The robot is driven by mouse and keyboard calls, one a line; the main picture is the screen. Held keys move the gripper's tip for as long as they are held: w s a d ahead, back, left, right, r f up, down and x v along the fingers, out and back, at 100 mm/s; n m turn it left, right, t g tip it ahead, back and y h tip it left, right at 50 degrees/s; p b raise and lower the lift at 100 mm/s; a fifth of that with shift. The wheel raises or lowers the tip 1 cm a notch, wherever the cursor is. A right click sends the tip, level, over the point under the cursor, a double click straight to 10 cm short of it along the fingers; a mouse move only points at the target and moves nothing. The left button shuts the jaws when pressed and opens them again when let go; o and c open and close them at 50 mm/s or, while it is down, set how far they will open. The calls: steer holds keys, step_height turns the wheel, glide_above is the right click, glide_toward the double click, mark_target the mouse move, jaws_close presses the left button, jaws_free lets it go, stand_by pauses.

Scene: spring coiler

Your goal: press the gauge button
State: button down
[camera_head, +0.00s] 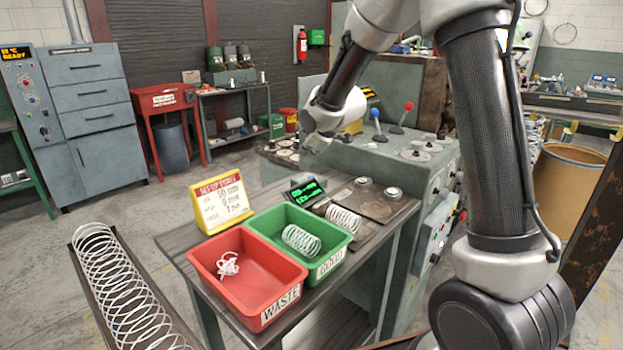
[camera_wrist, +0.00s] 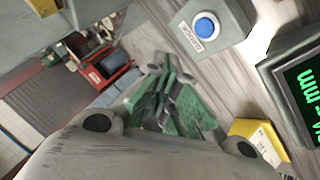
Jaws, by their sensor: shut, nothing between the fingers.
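A round blue button (camera_wrist: 206,26) sits on a grey-green box with a small label in the wrist view. The label is too small to read surely. A gauge display (camera_wrist: 305,95) with green digits and "mm" stands at the right of that view, and it also shows on the table in the head view (camera_head: 304,190). I cannot make out the blue button in the head view. My gripper (camera_wrist: 160,75) is shut and empty, to the left of the button and apart from it. In the head view my gripper (camera_head: 316,143) is above the back of the table.
On the table stand a red WASTE bin (camera_head: 287,296) with white scrap, a green bin (camera_head: 341,243) with a spring, and a yellow sign (camera_head: 222,203). Another spring (camera_head: 343,218) lies beside the green bin. The coiler machine (camera_head: 400,155) stands behind the table.

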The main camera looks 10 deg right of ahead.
steer(key=shift+f, duration=2.4)
steer(key=shift+f, duration=0.4)
steer(key=shift+f, duration=0.35)
steer(key=shift+r, duration=0.1)
stand_by(0.3)
steer(key=shift+r, duration=0.7)
steer(key=shift+r, duration=2.5)
